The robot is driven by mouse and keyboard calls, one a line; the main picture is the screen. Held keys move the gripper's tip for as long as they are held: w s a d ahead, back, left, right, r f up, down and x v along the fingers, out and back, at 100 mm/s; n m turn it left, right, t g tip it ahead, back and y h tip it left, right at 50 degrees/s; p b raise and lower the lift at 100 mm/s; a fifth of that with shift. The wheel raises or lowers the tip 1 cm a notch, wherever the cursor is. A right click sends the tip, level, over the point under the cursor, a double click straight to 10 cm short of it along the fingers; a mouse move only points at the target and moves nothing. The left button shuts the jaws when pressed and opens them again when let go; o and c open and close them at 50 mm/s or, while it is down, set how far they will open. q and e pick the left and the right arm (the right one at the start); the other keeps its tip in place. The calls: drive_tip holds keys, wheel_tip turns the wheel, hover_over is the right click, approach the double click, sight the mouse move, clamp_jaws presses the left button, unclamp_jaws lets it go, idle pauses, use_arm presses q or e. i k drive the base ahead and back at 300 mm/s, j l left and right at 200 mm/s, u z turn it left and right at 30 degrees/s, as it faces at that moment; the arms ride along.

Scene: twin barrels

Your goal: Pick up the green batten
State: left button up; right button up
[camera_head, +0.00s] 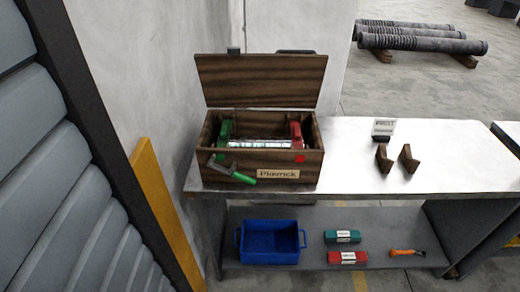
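A short green, slightly teal bar with a white label (328,237) lies on the lower shelf, right of the blue bin. It looks like the green batten. A red bar of like shape (334,258) lies just in front of it. A green piece (225,131) also stands inside the open wooden box on the table, at its left end, with a red piece (296,134) at the right end. A pale rod-like thing lies between them; the box walls hide their lower parts. Neither of my grippers is in view.
The wooden box (220,171) has its lid raised. Two brown wedge-like blocks (383,159) and a small sign (384,127) stand on the metal table (440,160). The blue bin (270,252) and an orange-handled tool (405,252) are below.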

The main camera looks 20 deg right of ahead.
sight(223, 138)
drive_tip(key=i+l+u, duration=0.1)
drive_tip(key=l+u, duration=0.5)
drive_tip(key=u, duration=0.15)
drive_tip(key=l+u, duration=0.35)
